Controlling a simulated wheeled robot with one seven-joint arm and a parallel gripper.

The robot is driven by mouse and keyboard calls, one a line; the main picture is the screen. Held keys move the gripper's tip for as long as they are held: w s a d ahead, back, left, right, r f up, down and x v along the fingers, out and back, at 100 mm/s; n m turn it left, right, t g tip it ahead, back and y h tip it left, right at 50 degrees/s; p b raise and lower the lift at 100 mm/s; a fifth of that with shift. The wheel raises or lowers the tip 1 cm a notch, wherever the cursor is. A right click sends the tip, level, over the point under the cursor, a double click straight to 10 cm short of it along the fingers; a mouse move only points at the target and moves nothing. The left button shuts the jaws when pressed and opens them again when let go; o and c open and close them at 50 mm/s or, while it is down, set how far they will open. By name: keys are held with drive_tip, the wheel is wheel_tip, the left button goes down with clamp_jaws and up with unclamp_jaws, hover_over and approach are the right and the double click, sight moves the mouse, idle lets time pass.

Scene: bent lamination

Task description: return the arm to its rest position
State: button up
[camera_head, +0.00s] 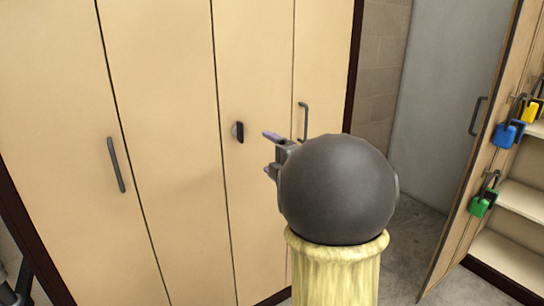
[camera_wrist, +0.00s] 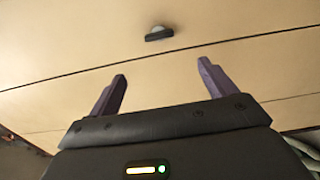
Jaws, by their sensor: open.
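My gripper (camera_head: 268,152) is in front of the tall beige cabinet (camera_head: 170,150), with its purple-grey fingers pointing left toward the doors. The fingers are apart with nothing between them; the wrist view also shows my gripper (camera_wrist: 164,80) open and empty. A small dark knob or latch (camera_head: 239,132) sits on a cabinet door, just left of the fingertips and apart from them. The same knob shows in the wrist view (camera_wrist: 159,33), beyond the fingertips. My dark round wrist and yellowish arm hide part of the cabinet's right side.
Bar handles stand out from the cabinet doors at left (camera_head: 116,165) and right (camera_head: 303,121). At the right, an open door (camera_head: 470,190) carries a handle and hanging padlocks, green (camera_head: 482,204) and blue (camera_head: 508,134), beside pale shelves (camera_head: 515,250). Grey floor shows between.

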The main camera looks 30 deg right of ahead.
drive_tip(key=shift+s, duration=0.3)
drive_tip(key=shift+f, duration=0.1)
